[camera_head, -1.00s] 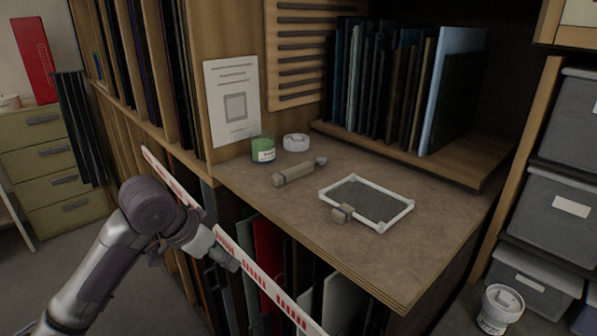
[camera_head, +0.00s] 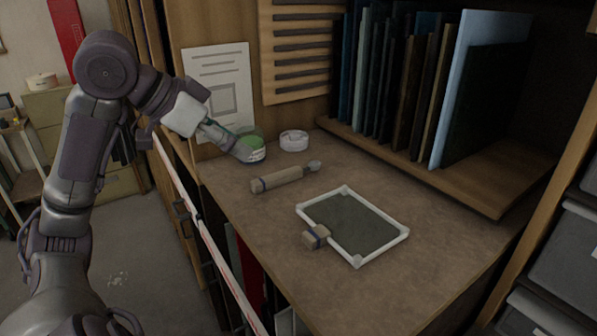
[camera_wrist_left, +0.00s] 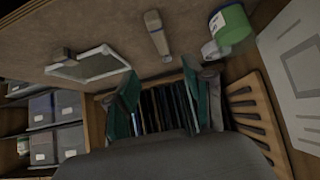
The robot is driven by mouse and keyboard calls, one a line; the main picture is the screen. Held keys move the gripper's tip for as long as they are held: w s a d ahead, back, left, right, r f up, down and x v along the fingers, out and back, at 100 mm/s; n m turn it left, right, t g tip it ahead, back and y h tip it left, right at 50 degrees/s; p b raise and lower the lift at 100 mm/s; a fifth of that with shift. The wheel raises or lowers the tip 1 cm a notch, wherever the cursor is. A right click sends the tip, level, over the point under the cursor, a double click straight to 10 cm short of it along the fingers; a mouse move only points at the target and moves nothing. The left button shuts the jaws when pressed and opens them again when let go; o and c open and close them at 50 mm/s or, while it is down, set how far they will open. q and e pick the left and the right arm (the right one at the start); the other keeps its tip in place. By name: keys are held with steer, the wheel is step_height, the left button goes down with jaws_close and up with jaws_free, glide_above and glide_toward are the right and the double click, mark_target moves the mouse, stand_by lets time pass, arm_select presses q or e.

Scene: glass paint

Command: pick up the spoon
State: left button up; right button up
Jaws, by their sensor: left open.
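The likely spoon (camera_head: 283,178) lies on the brown worktop, with a thick light wooden handle at the left and a small rounded grey end at the right. It also shows at the top of the left wrist view (camera_wrist_left: 156,33). My left gripper (camera_head: 240,147) is over the back left of the worktop, in front of the green jar in the head view and apart from the spoon. In the left wrist view its two teal fingers (camera_wrist_left: 161,97) are spread with nothing between them. My right gripper is in neither view.
A green jar (camera_head: 253,145) and a white round lid or ring (camera_head: 294,141) stand behind the spoon. A white-edged dark panel (camera_head: 362,225) lies to the right, with a small banded block (camera_head: 316,237) at its edge. Upright glass sheets fill the rack (camera_head: 440,180) behind.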

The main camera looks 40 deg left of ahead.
arm_select(q)
steer(key=p, duration=0.1)
glide_toward(282, 173)
steer(key=x, duration=0.3)
steer(key=shift+s+f, duration=0.15)
steer(key=shift+f, duration=0.15)
steer(key=shift+w+d+f, duration=0.1)
steer(key=shift+w+f, duration=0.15)
steer(key=shift+w+d+f+p, duration=0.1)
steer(key=shift+w+f+p, duration=0.2)
steer(key=shift+w+p, duration=0.35)
steer(key=shift+w+d+f+p, duration=0.1)
steer(key=shift+w+f+p, duration=0.25)
steer(key=shift+w+p, duration=0.2)
steer(key=shift+x, duration=1.1)
steer(key=shift+w+f, duration=0.1)
steer(key=shift+f, duration=0.1)
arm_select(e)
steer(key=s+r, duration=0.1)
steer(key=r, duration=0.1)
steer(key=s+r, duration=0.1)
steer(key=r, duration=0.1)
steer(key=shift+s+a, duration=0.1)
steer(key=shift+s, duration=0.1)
arm_select(q)
steer(key=shift+c, duration=1)
jaws_close()
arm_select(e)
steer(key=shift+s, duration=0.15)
